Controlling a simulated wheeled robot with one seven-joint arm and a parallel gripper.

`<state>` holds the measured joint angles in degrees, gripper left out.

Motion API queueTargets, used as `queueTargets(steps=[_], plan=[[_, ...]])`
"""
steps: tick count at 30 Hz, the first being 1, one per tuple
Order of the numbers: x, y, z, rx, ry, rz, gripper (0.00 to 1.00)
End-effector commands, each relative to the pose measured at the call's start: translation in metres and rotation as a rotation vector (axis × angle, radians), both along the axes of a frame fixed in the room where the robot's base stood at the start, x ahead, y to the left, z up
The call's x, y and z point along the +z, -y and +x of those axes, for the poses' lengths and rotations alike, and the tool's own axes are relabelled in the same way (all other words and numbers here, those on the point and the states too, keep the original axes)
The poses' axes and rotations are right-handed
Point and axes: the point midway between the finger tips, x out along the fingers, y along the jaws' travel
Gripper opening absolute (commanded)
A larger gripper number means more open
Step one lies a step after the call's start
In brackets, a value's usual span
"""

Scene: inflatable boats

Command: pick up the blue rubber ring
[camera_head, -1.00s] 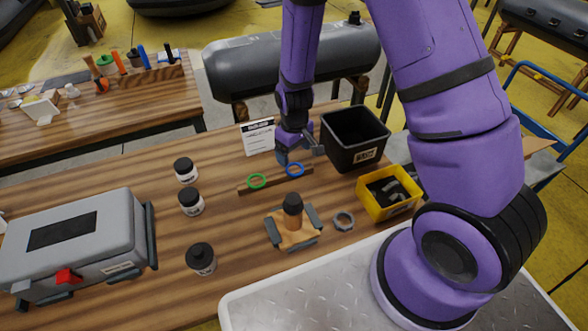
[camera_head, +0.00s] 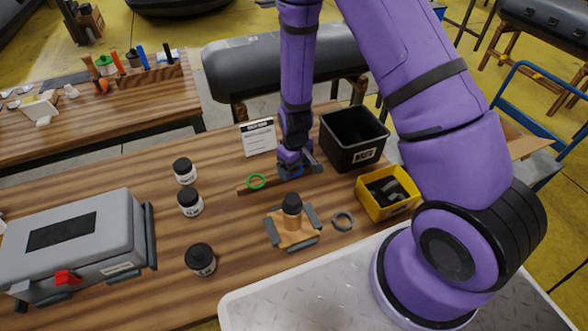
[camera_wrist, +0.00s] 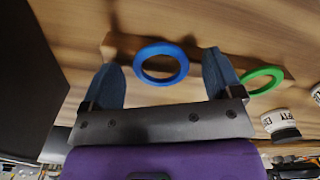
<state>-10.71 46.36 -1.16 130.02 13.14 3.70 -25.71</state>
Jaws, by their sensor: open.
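The blue rubber ring (camera_wrist: 161,78) stands out in the wrist view, between the two fingers of my gripper (camera_wrist: 160,78). My gripper is open, with one finger on each side of the ring and a gap to each. In the head view, my gripper (camera_head: 297,168) is low over the wooden strip (camera_head: 246,189) and hides most of the blue ring (camera_head: 291,173). A green ring (camera_head: 256,181) sits on the strip to the left of my gripper; it also shows in the wrist view (camera_wrist: 262,80), just outside the right finger.
A black bin (camera_head: 353,150) and a yellow box (camera_head: 384,207) stand to the right. A paper card (camera_head: 257,137) stands behind the strip. A clamped part (camera_head: 292,228), several jars (camera_head: 190,202) and a grey case (camera_head: 75,240) occupy the front and left.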

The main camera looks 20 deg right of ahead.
Motion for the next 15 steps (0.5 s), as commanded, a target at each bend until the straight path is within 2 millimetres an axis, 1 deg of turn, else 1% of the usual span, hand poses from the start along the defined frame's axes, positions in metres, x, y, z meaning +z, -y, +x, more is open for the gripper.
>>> queueTargets(steps=[8, 9, 11, 12, 13, 14, 15], plan=[[-0.0014, 0.0, -0.0002, 0.0, -0.001, 0.0, 0.85], [-0.0014, -0.0001, -0.0001, 0.0, 0.0, 0.0, 0.81], [-0.0013, -0.0001, -0.0001, 0.0, 0.0, 0.0, 0.67], [-0.0013, -0.0001, -0.0001, 0.0, 0.0, 0.0, 0.58], [-0.0013, -0.0001, -0.0001, 0.0, 0.0, 0.0, 0.51], [-0.0013, -0.0001, -0.0001, 0.0, 0.0, 0.0, 0.47], [-0.0013, -0.0001, -0.0003, 0.0, -0.001, 0.0, 0.47]])
